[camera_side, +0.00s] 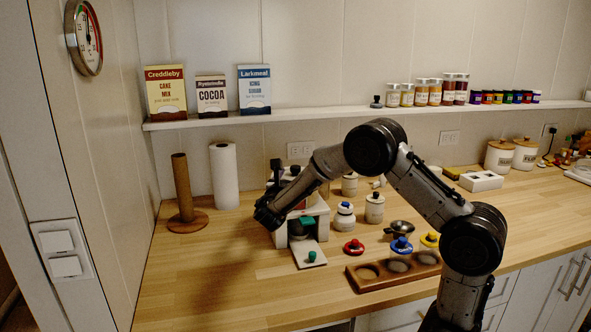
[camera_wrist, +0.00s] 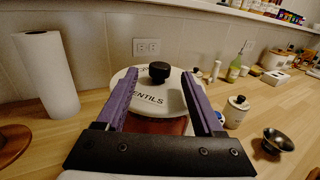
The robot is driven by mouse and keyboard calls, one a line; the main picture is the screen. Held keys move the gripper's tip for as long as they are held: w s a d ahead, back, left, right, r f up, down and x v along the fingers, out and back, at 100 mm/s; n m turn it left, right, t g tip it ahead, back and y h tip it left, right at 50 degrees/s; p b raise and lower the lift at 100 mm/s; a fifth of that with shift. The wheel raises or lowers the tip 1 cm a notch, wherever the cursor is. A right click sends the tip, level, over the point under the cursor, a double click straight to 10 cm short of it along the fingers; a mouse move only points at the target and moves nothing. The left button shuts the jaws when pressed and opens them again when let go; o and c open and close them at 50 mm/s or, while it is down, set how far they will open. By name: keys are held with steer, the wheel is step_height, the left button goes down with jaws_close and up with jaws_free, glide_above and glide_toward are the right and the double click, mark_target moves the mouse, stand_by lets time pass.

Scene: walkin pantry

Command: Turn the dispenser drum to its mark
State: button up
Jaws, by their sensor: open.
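The dispenser shows in the wrist view as a round white top (camera_wrist: 150,88) with black lettering ending in "ENTILS", a black knob (camera_wrist: 159,72) and a reddish body (camera_wrist: 158,124) below. My gripper (camera_wrist: 158,76) is open, its two purple fingers spread over the white top with the knob between their tips. I cannot tell whether they touch it. In the side view, my wrist hides much of the dispenser's white stand (camera_side: 321,210). A green block (camera_side: 307,222) and a small board with a green knob (camera_side: 312,256) show at its front. I cannot make out a mark.
A paper towel roll (camera_side: 224,176) and a brown upright holder (camera_side: 184,190) stand left of the dispenser. Lidded jars (camera_side: 374,208), a red-knobbed lid (camera_side: 353,247) and a wooden tray (camera_side: 360,285) with round wells lie right. The left front counter is clear.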

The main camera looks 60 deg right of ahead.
mark_target(294, 171)
steer(key=shift+x, duration=2.35)
jaws_close()
